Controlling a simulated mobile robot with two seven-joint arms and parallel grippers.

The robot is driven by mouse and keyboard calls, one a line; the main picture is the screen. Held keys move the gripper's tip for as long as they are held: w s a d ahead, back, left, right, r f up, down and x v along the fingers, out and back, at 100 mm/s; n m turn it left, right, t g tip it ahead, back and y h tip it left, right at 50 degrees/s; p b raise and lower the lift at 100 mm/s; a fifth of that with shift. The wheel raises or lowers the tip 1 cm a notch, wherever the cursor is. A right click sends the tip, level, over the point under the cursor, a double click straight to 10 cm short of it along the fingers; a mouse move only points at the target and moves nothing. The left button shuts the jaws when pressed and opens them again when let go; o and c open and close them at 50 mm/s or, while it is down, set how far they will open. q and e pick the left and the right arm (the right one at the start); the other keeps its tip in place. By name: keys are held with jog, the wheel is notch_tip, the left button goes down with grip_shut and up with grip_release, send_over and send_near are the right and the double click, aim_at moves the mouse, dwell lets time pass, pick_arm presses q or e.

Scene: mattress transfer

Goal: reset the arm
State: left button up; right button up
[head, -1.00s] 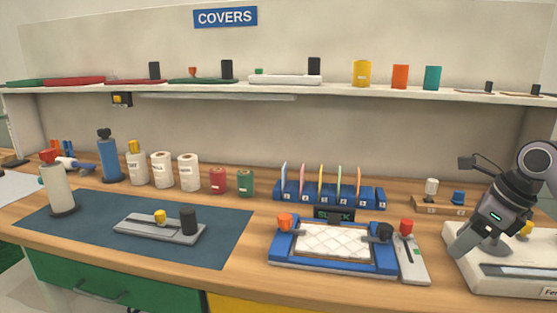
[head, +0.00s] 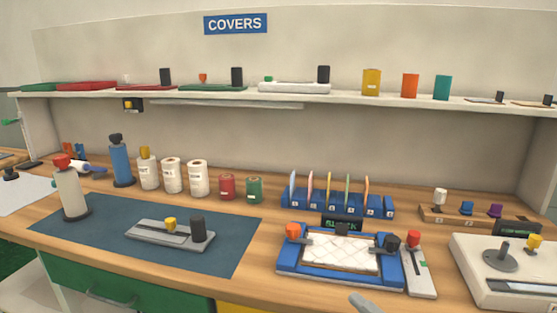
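No whole arm shows in the head view. A grey rounded tip (head: 366,303) pokes in at the bottom edge, right of the middle; it may be part of my arm, and I cannot tell whether it belongs to a gripper. My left gripper is not in view. The white quilted mattress pad (head: 340,252) lies in a blue frame (head: 340,276) with orange and black knobs, below a small dark display. The white machine (head: 500,290) at the right edge shows a round grey disc and a yellow knob, with no arm over it.
A grey slide device (head: 172,236) rests on the dark blue mat (head: 90,228). Bottles and rolls stand behind it. A blue numbered rack (head: 338,205) stands behind the frame. A narrow grey unit (head: 418,272) with a red knob adjoins the frame. The shelf (head: 200,95) overhangs the bench.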

jog(key=s+d+f+m+g+h, duration=0.2)
jog(key=s+d+f+m+h, duration=0.1)
jog(key=s+f+m+h, duration=0.3)
jog(key=s+d+f+m+g+h+p, duration=0.1)
jog(key=s+d+f+m+h, duration=0.3)
jog(key=s+f+m, duration=0.7)
notch_tip(320, 180, down, 3)
jog(key=m+g+h, duration=0.1)
jog(key=m, duration=0.2)
jog(key=shift+s+f+g+h+p, duration=0.15)
jog(key=shift+s+g+h+p, duration=0.15)
jog(key=shift+h, duration=0.1)
jog(key=shift+w, duration=0.1)
dwell(1.2)
